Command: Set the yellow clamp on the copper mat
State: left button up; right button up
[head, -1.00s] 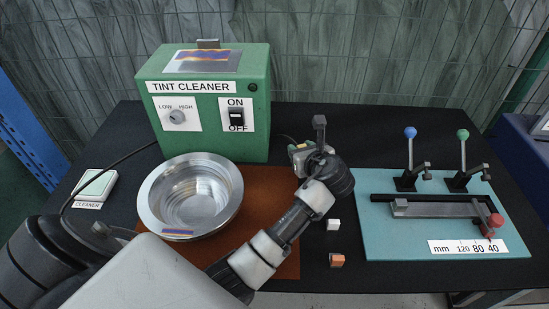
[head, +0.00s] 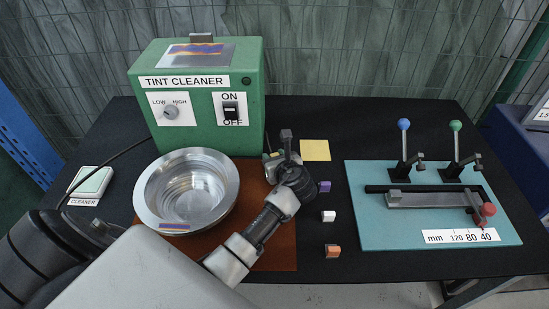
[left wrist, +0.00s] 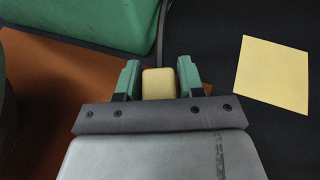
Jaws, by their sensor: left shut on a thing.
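The yellow clamp (left wrist: 159,84) shows as a pale yellow block between the green fingers of my left gripper (left wrist: 158,82) in the left wrist view. The gripper is shut on it. In the head view my left gripper (head: 272,158) is near the far right part of the copper mat (head: 274,250), beside the green cleaner box; the clamp is mostly hidden there. The mat also shows in the left wrist view (left wrist: 50,100), left of and behind the fingers. I cannot tell the clamp's height above the surface. My right gripper is not in view.
A metal bowl (head: 168,220) covers the mat's left part. The green tint cleaner box (head: 190,125) stands behind. A yellow square (head: 315,150) and purple, white (head: 328,216) and orange (head: 332,251) blocks lie to the right, before the teal lever board (head: 365,230).

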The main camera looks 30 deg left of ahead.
pick_arm(q)
jog(key=shift+f, duration=0.1)
jog(key=o, duration=1)
jog(key=shift+r, duration=0.2)
jog(key=v, duration=1.1)
jog(key=shift+s+d+f, duration=0.1)
jog(key=shift+d, duration=0.05)
jog(key=shift+s+d, duration=0.2)
jog(key=shift+d, duration=0.05)
